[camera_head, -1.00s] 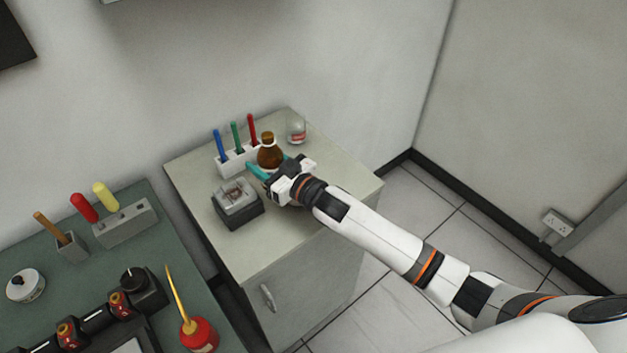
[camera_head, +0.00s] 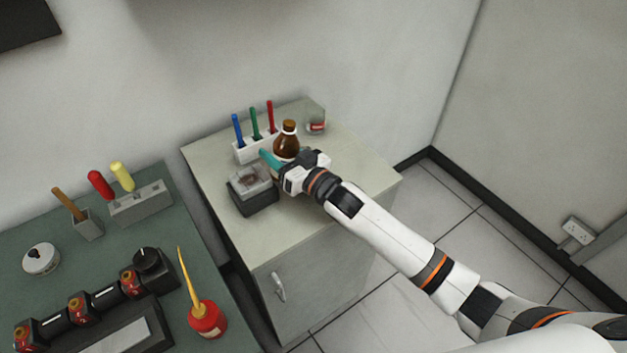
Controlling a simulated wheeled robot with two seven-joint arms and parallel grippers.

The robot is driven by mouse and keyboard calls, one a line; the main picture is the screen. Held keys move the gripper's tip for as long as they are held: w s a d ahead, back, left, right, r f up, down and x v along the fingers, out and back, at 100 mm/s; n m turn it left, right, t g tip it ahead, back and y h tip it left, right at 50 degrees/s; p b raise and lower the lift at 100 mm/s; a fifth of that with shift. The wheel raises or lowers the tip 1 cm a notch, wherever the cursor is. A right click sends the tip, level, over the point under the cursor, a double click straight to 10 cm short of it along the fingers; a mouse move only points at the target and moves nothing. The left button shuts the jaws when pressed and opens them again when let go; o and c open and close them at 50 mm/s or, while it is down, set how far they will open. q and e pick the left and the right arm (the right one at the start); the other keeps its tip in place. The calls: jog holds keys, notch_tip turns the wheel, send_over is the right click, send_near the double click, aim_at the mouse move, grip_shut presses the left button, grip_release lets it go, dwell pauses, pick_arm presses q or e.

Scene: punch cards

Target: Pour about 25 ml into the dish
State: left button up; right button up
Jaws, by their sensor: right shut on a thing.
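A brown bottle (camera_head: 286,141) with a brown stopper or cap stands about upright near the back of the small cabinet. My right gripper (camera_head: 276,160) is at the bottle with its teal fingers shut on it; the hand hides the bottle's lower part. A clear dish (camera_head: 252,177) sits on a dark square base (camera_head: 255,197), left of the hand and close to it. I cannot tell what the dish holds. I cannot tell whether the bottle's base touches the cabinet top. My left gripper is not in view.
The cabinet top (camera_head: 235,232) is clear at the front. A green bench with a red oil can (camera_head: 206,320) is at left.

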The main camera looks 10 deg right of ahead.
jog(key=shift+m, duration=0.4)
jog(key=shift+d+r+m+b, duration=0.15)
jog(key=shift+m+b, duration=0.2)
jog(key=shift+m, duration=0.25)
jog(key=shift+w+d+f+m+t+b, duration=0.1)
jog(key=shift+f+m+t+b, duration=0.25)
jog(key=shift+f+b, duration=0.3)
jog(key=shift+d+f+m+b, duration=0.15)
jog(key=shift+f+m+b, duration=0.1)
jog(key=shift+m+b, duration=0.45)
jog(key=shift+w+d+r+m+t, duration=0.15)
jog(key=shift+m+t, duration=0.1)
jog(key=shift+m, duration=0.4)
jog(key=shift+r+m, duration=0.75)
jog(key=shift+m, duration=0.25)
jog(key=shift+a+f+m+t+b, duration=0.25)
jog(key=shift+m+t+b, duration=0.05)
jog(key=shift+m+b, duration=0.15)
jog(key=m+b, duration=0.2)
jog(key=m, duration=0.1)
jog(key=a+f+m+t+h+b, duration=0.1)
jog(key=m, duration=0.1)
jog(key=shift+s+f, duration=0.1)
jog(key=shift+s, duration=0.25)
jog(key=shift+m, duration=0.35)
jog(key=shift+a, duration=0.1)
jog(key=shift+f+m, duration=0.1)
jog(key=shift+m, duration=0.4)
